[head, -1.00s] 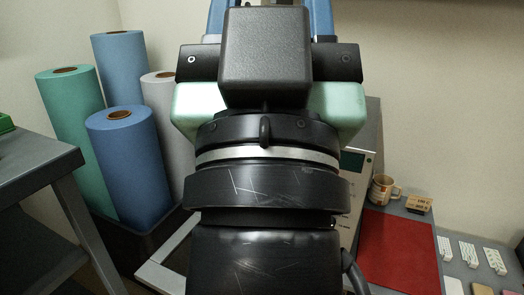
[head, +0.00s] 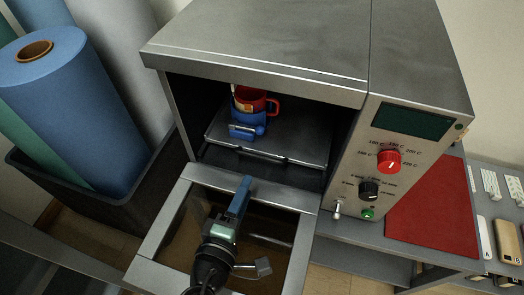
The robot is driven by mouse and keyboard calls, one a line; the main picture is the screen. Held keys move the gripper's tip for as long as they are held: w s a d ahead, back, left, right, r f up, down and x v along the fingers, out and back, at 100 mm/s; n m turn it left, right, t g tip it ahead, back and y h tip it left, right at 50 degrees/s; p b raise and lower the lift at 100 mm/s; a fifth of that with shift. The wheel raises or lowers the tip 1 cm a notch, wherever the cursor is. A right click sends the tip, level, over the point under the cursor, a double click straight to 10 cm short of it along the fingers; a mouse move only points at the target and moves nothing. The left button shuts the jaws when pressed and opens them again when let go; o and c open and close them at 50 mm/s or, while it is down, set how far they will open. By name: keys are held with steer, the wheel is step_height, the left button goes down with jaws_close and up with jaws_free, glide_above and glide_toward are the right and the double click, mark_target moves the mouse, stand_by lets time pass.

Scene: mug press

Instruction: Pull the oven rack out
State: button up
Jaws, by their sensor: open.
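The oven (head: 260,50) is a grey metal box with its door (head: 161,228) folded down in front, showing a framed glass window. The oven rack (head: 298,148) is a dark flat shelf inside the cavity, with a thin bar along its front edge. A red mug (head: 262,100) sits in a blue holder (head: 243,131) on the rack. My gripper (head: 243,185) is over the lowered door, its blue fingers pointing at the cavity. It is open and empty, in front of and apart from the rack. The fingers overlap in this view, so the gap between them is hidden.
The control panel (head: 372,175) with red, black and green knobs is right of the cavity. A red mat (head: 435,212) lies on the grey bench beyond. Large rolls (head: 75,105) stand in a dark bin (head: 105,205) at left, close to the door.

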mark_target(260, 156)
steer(key=b+x, duration=0.2)
steer(key=x, duration=0.9)
steer(key=shift+w+b, duration=0.25)
steer(key=shift+b, duration=0.05)
jaws_close()
stand_by(0.9)
